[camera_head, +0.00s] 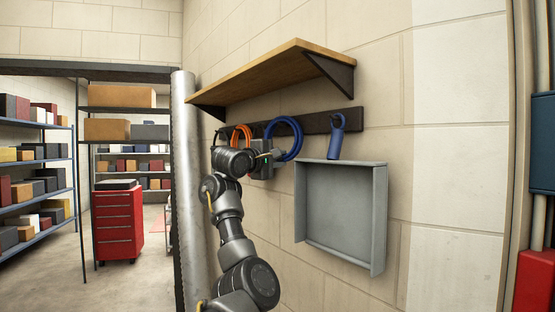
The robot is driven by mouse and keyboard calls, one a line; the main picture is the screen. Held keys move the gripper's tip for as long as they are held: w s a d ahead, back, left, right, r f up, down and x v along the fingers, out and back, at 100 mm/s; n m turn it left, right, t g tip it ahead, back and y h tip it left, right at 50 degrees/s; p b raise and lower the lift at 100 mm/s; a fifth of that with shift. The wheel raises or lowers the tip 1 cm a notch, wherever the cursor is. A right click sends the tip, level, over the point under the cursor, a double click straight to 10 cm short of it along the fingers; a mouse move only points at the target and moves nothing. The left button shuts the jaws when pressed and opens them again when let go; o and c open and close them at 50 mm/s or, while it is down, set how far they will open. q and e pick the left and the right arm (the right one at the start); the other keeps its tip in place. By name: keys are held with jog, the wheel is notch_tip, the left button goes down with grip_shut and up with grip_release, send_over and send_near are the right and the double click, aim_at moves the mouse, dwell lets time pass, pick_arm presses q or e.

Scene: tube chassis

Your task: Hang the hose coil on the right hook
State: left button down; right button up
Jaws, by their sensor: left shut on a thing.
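A blue hose coil (299,141) shows as a ring in front of the dark hook rail (316,124) under the shelf. My left gripper (273,156) is at the coil's lower left edge and is shut on it. The fingertips are small and partly hidden by the gripper body. An orange coil (239,133) hangs on the rail further left, behind my left wrist. At the rail's right end hangs a blue object (336,143) with a loop on top, covering the right hook. I cannot tell whether the blue coil touches a hook. My right gripper is out of view.
A wooden shelf (270,74) with dark brackets juts out above the rail. A grey shallow tray (342,206) is on the wall below. A metal pipe (184,170) stands left of my arm. A red drawer cabinet (118,222) and storage racks are further left.

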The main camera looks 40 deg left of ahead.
pick_arm(q)
jog(key=c, duration=1.7)
grip_release()
jog(key=shift+w+d+f, duration=0.1)
jog(key=o, duration=0.5)
jog(key=shift+w, duration=0.25)
jog(key=shift+o, duration=0.2)
jog(key=shift+s, duration=0.15)
jog(key=shift+s, duration=0.15)
jog(key=shift+s+f+b, duration=0.15)
jog(key=shift+s+b, duration=0.15)
jog(key=shift+b, duration=0.25)
jog(key=s+b, duration=0.7)
jog(key=s, duration=0.2)
jog(key=shift+s, duration=0.4)
